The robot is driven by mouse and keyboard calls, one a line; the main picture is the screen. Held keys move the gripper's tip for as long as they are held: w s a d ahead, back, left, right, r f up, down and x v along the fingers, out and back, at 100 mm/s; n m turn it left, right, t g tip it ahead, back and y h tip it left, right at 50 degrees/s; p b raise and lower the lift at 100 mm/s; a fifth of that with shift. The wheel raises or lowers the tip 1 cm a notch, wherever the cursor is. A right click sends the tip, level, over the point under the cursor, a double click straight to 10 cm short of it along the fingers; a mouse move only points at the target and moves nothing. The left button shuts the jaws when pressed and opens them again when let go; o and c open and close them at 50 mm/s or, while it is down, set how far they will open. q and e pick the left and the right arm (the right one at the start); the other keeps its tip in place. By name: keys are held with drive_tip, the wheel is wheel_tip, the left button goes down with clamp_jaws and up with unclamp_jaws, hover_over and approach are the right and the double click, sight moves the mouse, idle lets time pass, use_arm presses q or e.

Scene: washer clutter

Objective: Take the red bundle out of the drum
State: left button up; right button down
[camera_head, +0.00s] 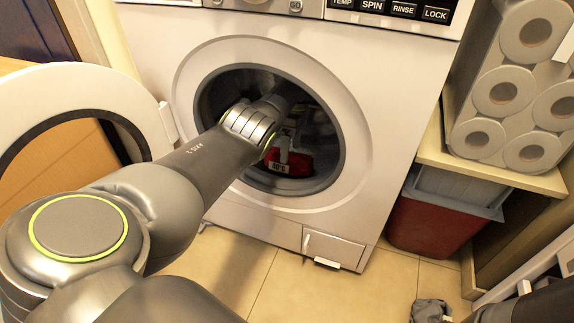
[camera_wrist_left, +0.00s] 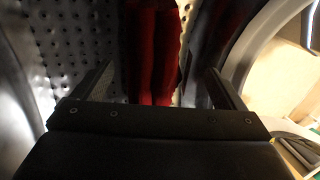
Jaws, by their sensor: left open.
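The red bundle (camera_head: 290,161) lies low inside the drum, seen through the open round door of the washer. My left arm reaches into the drum, and my left gripper (camera_head: 284,150) is at the bundle, partly hidden by its own wrist. In the left wrist view the bundle (camera_wrist_left: 153,55) shows as dark red cloth between the two spread fingers of the left gripper (camera_wrist_left: 160,85). The fingers stand apart from it on both sides. The drum's dimpled metal wall (camera_wrist_left: 60,45) is behind. A dark part at the lower right may be my right gripper (camera_head: 490,312), cut off by the frame.
The washer's round door (camera_head: 55,85) stands open at the left. Toilet rolls (camera_head: 505,92) stand on a shelf at the right, above a red bin (camera_head: 430,225). A grey crumpled cloth (camera_head: 430,310) lies on the tiled floor.

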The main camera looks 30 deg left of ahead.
sight(291, 153)
use_arm(q)
drive_tip(key=b+x, duration=0.1)
drive_tip(key=x, duration=0.2)
drive_tip(key=shift+f, duration=0.15)
drive_tip(key=c, duration=1.1)
